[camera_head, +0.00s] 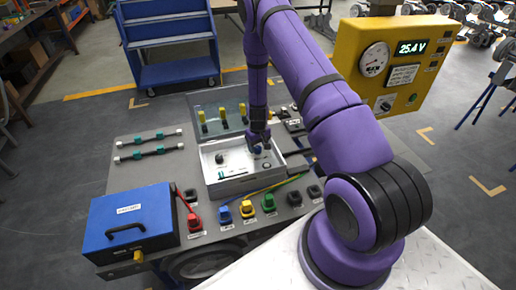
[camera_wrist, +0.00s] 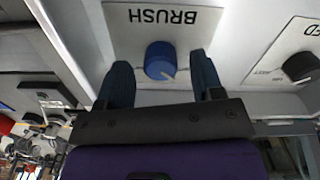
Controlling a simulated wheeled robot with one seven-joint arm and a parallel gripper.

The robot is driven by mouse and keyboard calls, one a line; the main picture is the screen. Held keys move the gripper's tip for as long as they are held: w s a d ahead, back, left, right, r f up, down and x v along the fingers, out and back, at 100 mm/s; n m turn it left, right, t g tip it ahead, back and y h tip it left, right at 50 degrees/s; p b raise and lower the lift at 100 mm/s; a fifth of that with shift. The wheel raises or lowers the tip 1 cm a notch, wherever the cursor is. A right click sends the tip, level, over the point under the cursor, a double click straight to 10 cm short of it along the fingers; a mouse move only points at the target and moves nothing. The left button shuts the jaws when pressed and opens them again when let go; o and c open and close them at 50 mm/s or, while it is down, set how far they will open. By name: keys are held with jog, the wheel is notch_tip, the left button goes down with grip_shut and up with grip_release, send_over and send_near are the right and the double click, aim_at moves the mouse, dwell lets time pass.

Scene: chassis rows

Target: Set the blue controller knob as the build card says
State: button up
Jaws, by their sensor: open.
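The blue controller knob (camera_wrist: 160,58) sits on a pale panel below a plate marked BRUSH (camera_wrist: 165,17), which reads upside down in the wrist view. A short white pointer mark on the knob points to the lower right there. My gripper (camera_wrist: 160,72) is open, with one dark finger on each side of the knob and a gap visible on both sides. In the head view my gripper (camera_head: 258,140) is over the right part of the open grey controller box (camera_head: 243,186) and partly hides the knob. I cannot make out a readable build card.
A black knob (camera_wrist: 300,66) with its own plate is beside it on the panel. A blue box (camera_head: 131,222) and several coloured connectors, one red (camera_head: 194,221), stand at the bench's front. A yellow meter panel (camera_head: 404,55) reading 25.4 V stands at the right.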

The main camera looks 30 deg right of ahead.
jog(key=shift+f, duration=0.6)
jog(key=c, duration=0.9)
jog(key=shift+m, duration=0.4)
jog(key=m, duration=0.4)
jog(key=shift+a+m, duration=0.1)
jog(key=shift+m, duration=0.2)
jog(key=shift+w+m, duration=0.1)
jog(key=shift+m, duration=2.1)
